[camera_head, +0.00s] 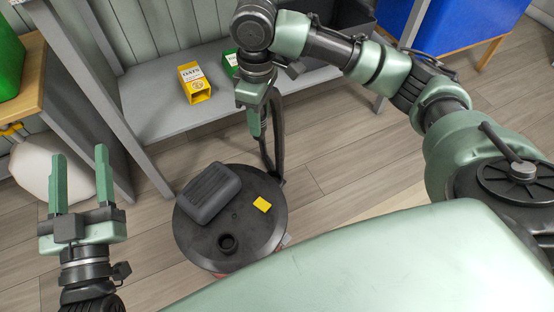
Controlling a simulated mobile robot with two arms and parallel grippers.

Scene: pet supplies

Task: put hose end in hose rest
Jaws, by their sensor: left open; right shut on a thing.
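A round canister with a black lid (255,232) stands on the floor in the middle. I cannot tell for sure which part is the hose rest. A black hose (279,140) rises from the lid's far right edge. My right gripper (256,128) points down and is shut on the hose end, above the far edge of the lid; its fingers mostly hide the held part. My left gripper (80,178) is open and empty, left of the canister.
A grey shelf (150,108) behind holds a yellow oats box (194,82) and a green box (231,62). A whitish sack (30,170) is at the left, behind my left gripper. A blue bin (460,25) stands at the back right. Wooden floor (335,165) right of the canister is clear.

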